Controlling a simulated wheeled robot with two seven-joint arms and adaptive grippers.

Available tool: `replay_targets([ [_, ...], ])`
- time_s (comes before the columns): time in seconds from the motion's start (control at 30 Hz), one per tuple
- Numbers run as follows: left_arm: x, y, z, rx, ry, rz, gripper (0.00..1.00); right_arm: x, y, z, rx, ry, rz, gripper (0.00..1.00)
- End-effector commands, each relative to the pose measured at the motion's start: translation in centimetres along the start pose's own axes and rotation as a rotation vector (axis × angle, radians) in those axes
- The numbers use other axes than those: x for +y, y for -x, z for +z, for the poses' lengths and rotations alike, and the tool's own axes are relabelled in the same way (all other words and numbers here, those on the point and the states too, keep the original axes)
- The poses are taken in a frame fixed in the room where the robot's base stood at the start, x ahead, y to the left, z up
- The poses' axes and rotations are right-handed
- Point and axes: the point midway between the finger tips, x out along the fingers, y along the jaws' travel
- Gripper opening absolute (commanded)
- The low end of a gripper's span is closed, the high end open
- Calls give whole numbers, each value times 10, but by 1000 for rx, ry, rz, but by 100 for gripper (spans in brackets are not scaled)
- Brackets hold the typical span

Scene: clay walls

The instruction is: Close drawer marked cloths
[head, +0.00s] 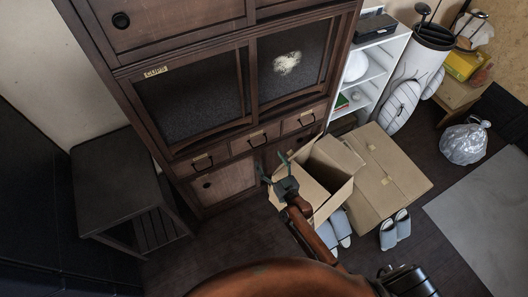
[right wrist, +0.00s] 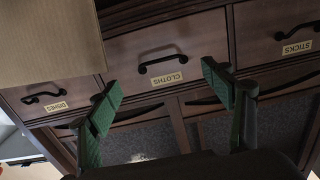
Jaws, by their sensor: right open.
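A dark wood cabinet (head: 215,185) has a row of three drawers. In the right wrist view, which looks upside down, the cloths drawer (right wrist: 190,44) is the middle one, with a dark curved handle and a tan label. It also shows in the head view (head: 244,145). I cannot tell whether its front stands out from its neighbours. My right gripper (head: 274,165) is open and empty, in front of and below the drawers. Its green fingers (right wrist: 160,80) spread across the middle drawer in the right wrist view, with no clear contact. My left gripper is out of view.
The dishes drawer (right wrist: 30,90) and sticks drawer (right wrist: 270,25) flank the middle one. An open cardboard box (head: 325,188) stands close to my right gripper, with a closed box (head: 395,175) beside it. Slippers (head: 395,230) lie in front. A dark side table (head: 115,175) stands left.

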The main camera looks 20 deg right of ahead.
Motion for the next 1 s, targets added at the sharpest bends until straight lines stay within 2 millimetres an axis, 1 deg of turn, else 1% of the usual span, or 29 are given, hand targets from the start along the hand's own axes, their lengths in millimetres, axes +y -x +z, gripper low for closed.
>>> replay_targets([
  [0.03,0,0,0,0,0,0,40,0,8,1,-1,1,0,74],
  [0.1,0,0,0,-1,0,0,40,1,16,0,0,1,1,74],
  [0.2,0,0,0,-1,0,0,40,0,23,0,0,1,0,74],
  [0.33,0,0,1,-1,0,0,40,0,25,-1,1,1,0,74],
  [0.83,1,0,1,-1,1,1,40,0,26,0,-1,1,-2,74],
  [0.93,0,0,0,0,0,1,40,-4,31,3,-27,-1,-21,74],
  [1.0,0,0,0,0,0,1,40,-10,41,9,-74,0,-53,74],
])
